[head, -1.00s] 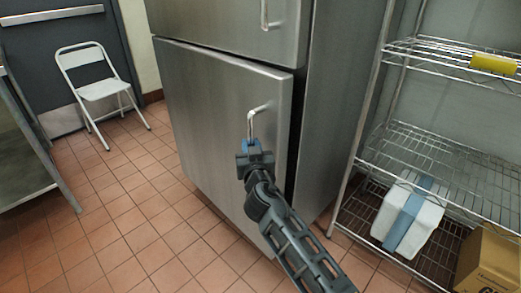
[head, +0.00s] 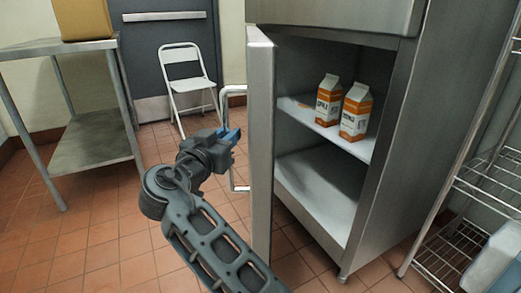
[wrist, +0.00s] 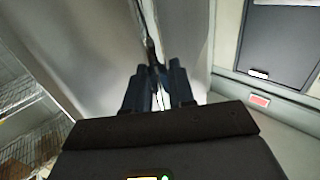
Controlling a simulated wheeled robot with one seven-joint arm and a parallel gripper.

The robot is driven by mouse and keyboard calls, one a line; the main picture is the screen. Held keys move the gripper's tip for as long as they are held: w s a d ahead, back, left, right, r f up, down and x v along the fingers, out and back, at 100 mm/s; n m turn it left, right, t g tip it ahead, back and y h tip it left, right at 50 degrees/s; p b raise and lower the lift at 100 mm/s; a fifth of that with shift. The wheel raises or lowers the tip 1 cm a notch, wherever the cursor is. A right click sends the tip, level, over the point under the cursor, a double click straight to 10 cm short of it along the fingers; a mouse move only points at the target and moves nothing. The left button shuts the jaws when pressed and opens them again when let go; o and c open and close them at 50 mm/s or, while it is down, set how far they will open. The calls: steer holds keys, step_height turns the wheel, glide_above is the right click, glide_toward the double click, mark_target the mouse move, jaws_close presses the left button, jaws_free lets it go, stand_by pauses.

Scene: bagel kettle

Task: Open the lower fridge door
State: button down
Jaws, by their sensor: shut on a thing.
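The lower fridge door (head: 261,150) stands wide open, seen nearly edge-on in the head view. Its bar handle (head: 222,106) is on the door's left side and runs upright. My gripper (head: 230,138) is at the middle of the handle and shut on it. The wrist view shows the gripper fingers (wrist: 157,80) closed around the thin handle bar (wrist: 148,32). The fingers hide part of the handle in the head view. The open fridge compartment (head: 315,185) shows to the right of the door.
Two orange-and-white cartons (head: 341,108) stand on the fridge's inner shelf. A white folding chair (head: 186,84) stands behind the door. A metal table (head: 85,145) is at left and a wire rack (head: 480,175) at right. Floor between table and door is clear.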

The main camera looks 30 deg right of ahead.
steer(key=w+a+b, duration=0.2)
steer(key=w+a, duration=0.2)
steer(key=a, duration=0.2)
steer(key=shift+a+b, duration=0.3)
steer(key=shift+b, duration=0.1)
steer(key=c, duration=1.1)
jaws_free()
steer(key=shift+s, duration=0.1)
steer(key=p+v, duration=0.1)
steer(key=v, duration=0.6)
steer(key=shift+s+a+p, duration=0.25)
steer(key=shift+p, duration=0.05)
